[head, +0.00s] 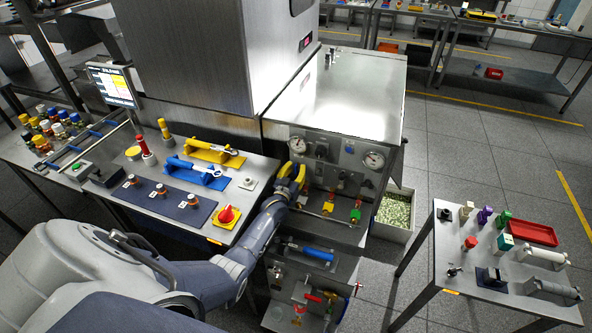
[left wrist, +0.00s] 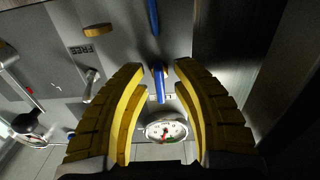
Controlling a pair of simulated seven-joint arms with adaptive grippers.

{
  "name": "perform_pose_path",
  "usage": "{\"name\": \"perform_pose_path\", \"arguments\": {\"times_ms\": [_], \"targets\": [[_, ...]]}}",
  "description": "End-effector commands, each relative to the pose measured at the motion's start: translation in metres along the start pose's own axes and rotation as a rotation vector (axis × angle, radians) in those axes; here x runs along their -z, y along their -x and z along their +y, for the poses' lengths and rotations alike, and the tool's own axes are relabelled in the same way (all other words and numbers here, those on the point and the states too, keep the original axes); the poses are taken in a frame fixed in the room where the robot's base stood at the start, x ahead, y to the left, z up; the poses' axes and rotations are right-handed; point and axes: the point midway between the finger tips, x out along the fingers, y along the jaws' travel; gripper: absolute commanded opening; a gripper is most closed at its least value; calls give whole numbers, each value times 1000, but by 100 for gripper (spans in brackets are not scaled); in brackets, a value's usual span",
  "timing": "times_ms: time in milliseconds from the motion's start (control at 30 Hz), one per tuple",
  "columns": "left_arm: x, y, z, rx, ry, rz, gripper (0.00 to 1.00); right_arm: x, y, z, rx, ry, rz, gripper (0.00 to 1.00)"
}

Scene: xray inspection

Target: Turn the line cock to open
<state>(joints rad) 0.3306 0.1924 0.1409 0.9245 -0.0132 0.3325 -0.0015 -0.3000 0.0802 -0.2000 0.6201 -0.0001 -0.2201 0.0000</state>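My left gripper (head: 292,178) is at the left edge of the grey gauge panel (head: 330,160), its yellow fingers toward the panel face. In the left wrist view the gripper (left wrist: 160,78) is open, with a gap on both sides of a small blue handle (left wrist: 160,86) between the fingertips. This blue handle may be the line cock; I cannot read a label naming it. A round white gauge (left wrist: 166,130) shows just beyond it. In the head view the handle is hidden by the gripper. My right gripper is not in view.
The panel also carries a right gauge (head: 374,160), a yellow valve handle (head: 327,207) and a green-and-red valve (head: 355,213). A control desk with a red knob (head: 227,214) stands to the left.

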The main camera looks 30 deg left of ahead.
Motion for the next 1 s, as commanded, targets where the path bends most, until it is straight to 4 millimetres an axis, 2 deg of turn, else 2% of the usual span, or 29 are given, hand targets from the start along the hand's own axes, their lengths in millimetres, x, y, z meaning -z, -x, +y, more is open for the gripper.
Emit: {"name": "perform_pose_path", "arguments": {"times_ms": [300,467,1000], "targets": [[-1,1,0,0,-1,-1,31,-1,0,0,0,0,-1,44],[-2,11,0,0,-1,-2,31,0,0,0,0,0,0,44],[-1,90,0,0,0,-1,31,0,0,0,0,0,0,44]]}}
